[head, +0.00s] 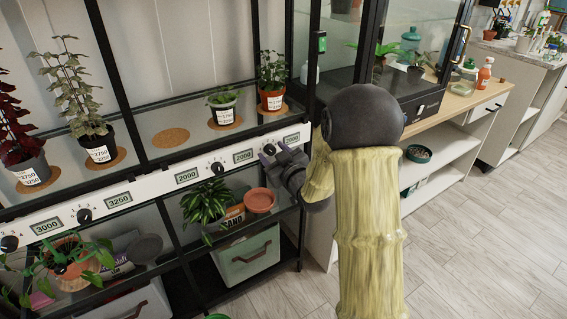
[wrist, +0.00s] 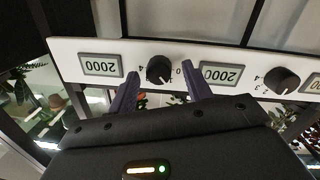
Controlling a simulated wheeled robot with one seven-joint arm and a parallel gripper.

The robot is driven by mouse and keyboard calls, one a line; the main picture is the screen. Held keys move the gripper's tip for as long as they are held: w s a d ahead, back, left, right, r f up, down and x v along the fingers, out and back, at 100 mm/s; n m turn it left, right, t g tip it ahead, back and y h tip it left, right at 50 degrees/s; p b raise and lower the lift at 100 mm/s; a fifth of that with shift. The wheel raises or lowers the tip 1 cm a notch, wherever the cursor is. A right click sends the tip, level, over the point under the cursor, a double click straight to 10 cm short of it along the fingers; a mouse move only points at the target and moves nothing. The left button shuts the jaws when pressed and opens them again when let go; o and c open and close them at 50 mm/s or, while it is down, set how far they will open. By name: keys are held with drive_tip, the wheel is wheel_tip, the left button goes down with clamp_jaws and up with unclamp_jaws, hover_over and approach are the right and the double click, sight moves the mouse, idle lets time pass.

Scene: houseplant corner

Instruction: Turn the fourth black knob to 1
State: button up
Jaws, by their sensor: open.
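A white control panel (head: 152,183) with several black knobs and grey displays runs along the shelf edge. In the upside-down wrist view, a black knob (wrist: 159,69) lies between my gripper's two purple fingertips (wrist: 161,72), with gaps on both sides. It is the knob nearest the panel's end; its dial setting is too small to tell. Another knob (wrist: 282,81) sits to the right, outside the fingers. In the head view, my gripper (head: 275,156) is at the panel's right part, open and empty. The knob (head: 217,168) left of it is clear.
Potted plants (head: 98,143) stand on the shelf above the panel. A hanging-leaf plant (head: 205,203), a terracotta saucer (head: 260,200) and a grey crate (head: 249,252) are below.

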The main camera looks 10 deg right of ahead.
drive_tip(key=b+v, duration=0.3)
drive_tip(key=v, duration=0.8)
drive_tip(key=shift+s+f, duration=0.2)
drive_tip(key=shift+s, duration=0.1)
drive_tip(key=b, duration=0.2)
drive_tip(key=shift+s+d+b, duration=0.15)
drive_tip(key=shift+s+b, duration=0.1)
drive_tip(key=shift+b, duration=0.1)
drive_tip(key=shift+s+b, duration=0.25)
drive_tip(key=shift+b, duration=0.65)
drive_tip(key=b+v, duration=0.1)
drive_tip(key=v, duration=0.1)
drive_tip(key=b+v, duration=0.2)
drive_tip(key=shift+s+d+r+b, duration=0.15)
drive_tip(key=shift+s+r+b, duration=0.1)
drive_tip(key=shift+s+b, duration=0.05)
